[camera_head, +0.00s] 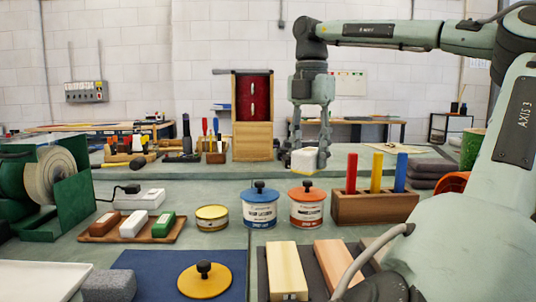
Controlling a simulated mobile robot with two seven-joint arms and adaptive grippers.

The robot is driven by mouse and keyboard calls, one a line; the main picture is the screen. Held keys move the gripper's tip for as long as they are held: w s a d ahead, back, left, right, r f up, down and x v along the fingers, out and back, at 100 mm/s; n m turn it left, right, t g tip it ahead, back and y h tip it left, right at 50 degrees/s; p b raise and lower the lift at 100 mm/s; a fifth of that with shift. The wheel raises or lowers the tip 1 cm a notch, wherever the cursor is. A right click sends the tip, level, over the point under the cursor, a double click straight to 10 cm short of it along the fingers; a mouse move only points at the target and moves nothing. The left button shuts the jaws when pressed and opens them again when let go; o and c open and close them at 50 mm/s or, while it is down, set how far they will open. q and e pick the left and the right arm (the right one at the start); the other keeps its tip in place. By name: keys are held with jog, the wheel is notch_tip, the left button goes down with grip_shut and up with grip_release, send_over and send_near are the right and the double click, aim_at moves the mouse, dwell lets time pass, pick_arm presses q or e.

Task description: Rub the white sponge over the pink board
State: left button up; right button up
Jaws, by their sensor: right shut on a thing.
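My right gripper (310,147) hangs from above, pointing down, in the middle of the head view. It is shut on a pale white block (303,161), which looks like the white sponge. The sponge is held near the back edge of the bench, behind the two lidded cans. The pink board (331,262), a salmon-coloured slab, lies at the front right, nearer to me than the sponge and well apart from it. My right arm hides part of its right side. My left gripper is not in view.
A pale wooden board (287,272) lies beside the pink one on a dark mat. A blue-lidded can (260,207), an orange-lidded can (307,207) and a wooden block with coloured rods (374,208) stand between sponge and boards. A tray (100,237) with three blocks sits left.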

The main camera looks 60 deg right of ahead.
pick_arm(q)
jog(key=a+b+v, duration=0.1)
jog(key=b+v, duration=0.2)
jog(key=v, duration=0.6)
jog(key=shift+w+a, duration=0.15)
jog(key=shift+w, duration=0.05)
pick_arm(e)
jog(key=s+f+n, duration=0.2)
jog(key=s+f, duration=0.3)
jog(key=f, duration=0.1)
jog(key=shift+a, duration=0.45)
jog(key=shift+f, duration=0.1)
